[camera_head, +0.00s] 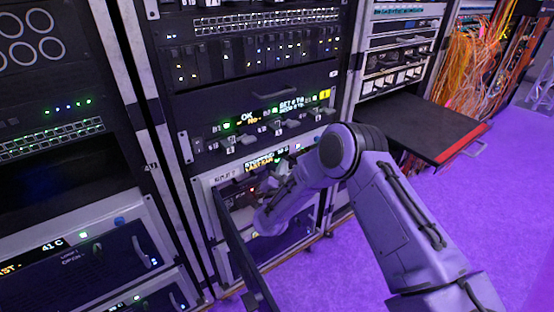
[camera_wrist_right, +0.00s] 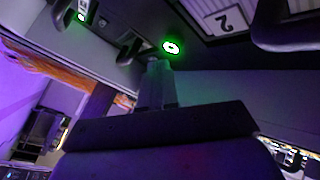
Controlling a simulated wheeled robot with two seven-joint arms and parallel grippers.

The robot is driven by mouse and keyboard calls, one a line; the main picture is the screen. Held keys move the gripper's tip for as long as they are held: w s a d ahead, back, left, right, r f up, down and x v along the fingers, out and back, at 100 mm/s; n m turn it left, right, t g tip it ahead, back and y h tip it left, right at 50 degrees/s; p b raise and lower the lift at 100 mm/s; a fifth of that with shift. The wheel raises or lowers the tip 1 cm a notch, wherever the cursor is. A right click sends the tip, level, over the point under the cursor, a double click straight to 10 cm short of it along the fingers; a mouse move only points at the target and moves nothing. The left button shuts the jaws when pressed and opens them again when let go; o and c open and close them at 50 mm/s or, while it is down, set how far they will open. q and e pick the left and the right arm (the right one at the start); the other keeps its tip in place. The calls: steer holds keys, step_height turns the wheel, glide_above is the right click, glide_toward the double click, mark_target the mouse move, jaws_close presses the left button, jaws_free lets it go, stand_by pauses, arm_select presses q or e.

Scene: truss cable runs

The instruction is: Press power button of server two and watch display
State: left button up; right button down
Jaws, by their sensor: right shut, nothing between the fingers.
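In the wrist view, my right gripper (camera_wrist_right: 157,68) is shut with nothing in it. Its tips point at a round button with a lit green ring (camera_wrist_right: 171,47) and overlap its lower left side. I cannot tell whether they touch it. A plate with the number 2 (camera_wrist_right: 228,20) is to the right of the button. In the head view, my right arm reaches in from the lower right to the middle rack, and its links hide part of the lower unit. A display (camera_head: 262,161) there shows small text, partly "STOPPING". My left gripper is in neither view.
A dark door panel (camera_head: 243,252) stands open at the lower middle. A dark shelf with a red edge (camera_head: 435,127) sticks out of the right rack. Orange cables (camera_head: 470,65) hang behind it. The purple floor is clear at right.

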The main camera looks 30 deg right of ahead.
steer(key=s+p, duration=0.3)
steer(key=s, duration=0.2)
steer(key=shift+d, duration=0.2)
stand_by(0.8)
